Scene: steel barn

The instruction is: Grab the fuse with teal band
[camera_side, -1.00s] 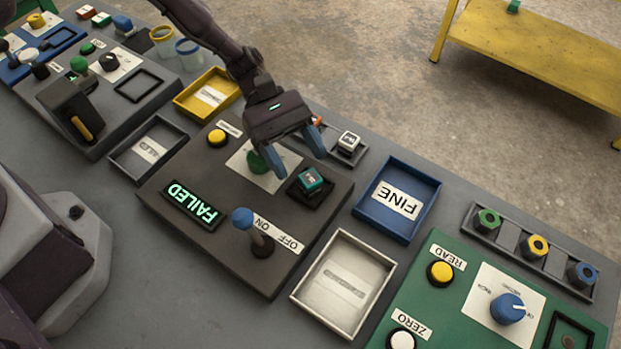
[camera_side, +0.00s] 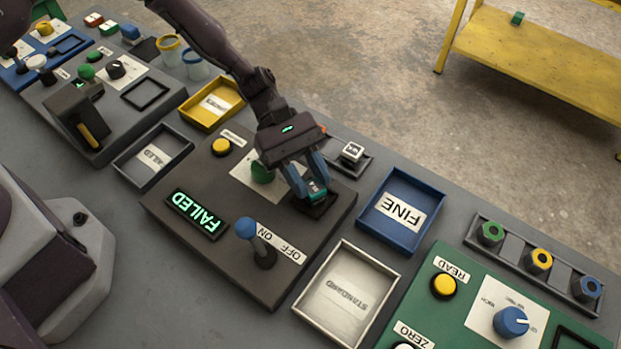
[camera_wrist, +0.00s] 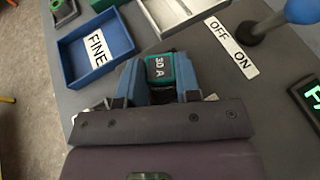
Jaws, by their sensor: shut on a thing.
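The fuse with teal band (camera_side: 316,188) sits at the black socket on the dark test panel, partly hidden by my fingers. The gripper also shows in the wrist view (camera_wrist: 166,78). I cannot tell whether the fuse is lifted out of the socket. Another fuse, with a white top (camera_side: 352,152), stands in a grey rack behind my gripper.
The panel display (camera_side: 195,213) reads "FAILED". A blue-topped lever (camera_side: 247,229) stands near the ON/OFF label, in front of my gripper. A blue FINE tray (camera_side: 427,237), a white STANDARD tray (camera_side: 325,322), a grey tray (camera_side: 128,171) and a yellow tray (camera_side: 235,88) surround the panel.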

